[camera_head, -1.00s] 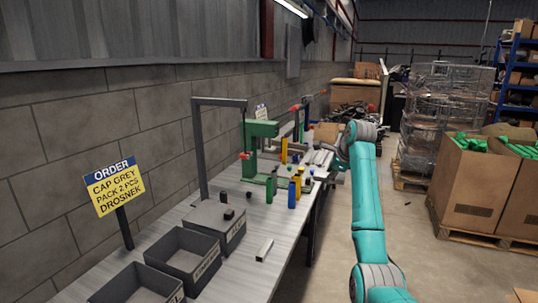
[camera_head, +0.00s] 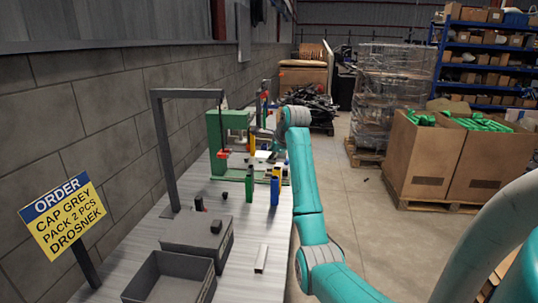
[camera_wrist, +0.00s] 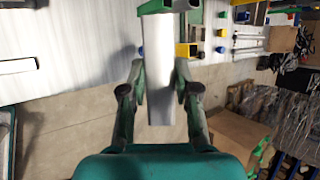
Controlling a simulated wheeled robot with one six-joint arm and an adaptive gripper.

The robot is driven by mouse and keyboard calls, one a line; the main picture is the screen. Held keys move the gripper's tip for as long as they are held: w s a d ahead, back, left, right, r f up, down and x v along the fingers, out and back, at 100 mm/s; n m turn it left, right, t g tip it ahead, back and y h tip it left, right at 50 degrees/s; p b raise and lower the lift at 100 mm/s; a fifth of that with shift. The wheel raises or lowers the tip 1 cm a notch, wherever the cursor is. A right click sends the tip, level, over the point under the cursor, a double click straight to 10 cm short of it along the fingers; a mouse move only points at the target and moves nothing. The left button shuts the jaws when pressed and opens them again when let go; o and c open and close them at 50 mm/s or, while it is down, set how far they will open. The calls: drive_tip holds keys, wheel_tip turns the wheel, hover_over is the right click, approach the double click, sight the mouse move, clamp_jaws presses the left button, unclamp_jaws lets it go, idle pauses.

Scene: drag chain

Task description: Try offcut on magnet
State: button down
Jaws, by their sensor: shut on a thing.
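My gripper (camera_wrist: 160,72) is shut on a pale grey metal bar, apparently the offcut (camera_wrist: 159,95), which lies lengthwise between the two fingers in the wrist view. In the head view my gripper (camera_head: 262,134) is small, near the green press at the far part of the bench; the held bar cannot be made out there. A grey gallows-shaped stand (camera_head: 160,150) rises from the bench at left, with a short piece hanging from its arm. I cannot tell which thing is the magnet. Another pale bar (camera_head: 261,258) lies on the bench nearer the camera.
A green press (camera_head: 217,140) stands by the wall. Blue (camera_head: 274,190), green (camera_head: 249,183) and yellow posts stand upright on the bench (camera_head: 245,220). Dark bins (camera_head: 165,282) and an order sign (camera_head: 62,215) are at front left. Cardboard boxes (camera_head: 420,155) stand on the floor at right.

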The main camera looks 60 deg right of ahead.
drive_tip(key=shift+w, duration=0.15)
drive_tip(key=w+a, duration=0.3)
drive_tip(key=w, duration=0.4)
drive_tip(key=shift+w, duration=0.15)
idle(0.6)
drive_tip(key=shift+w+a, duration=0.3)
drive_tip(key=shift+w, duration=0.3)
idle(1.5)
drive_tip(key=shift+s+d+r, duration=0.1)
drive_tip(key=shift+s+d, duration=0.1)
drive_tip(key=shift+s, duration=0.3)
drive_tip(key=shift+s+d, duration=0.15)
drive_tip(key=shift+s, duration=0.3)
idle(3.3)
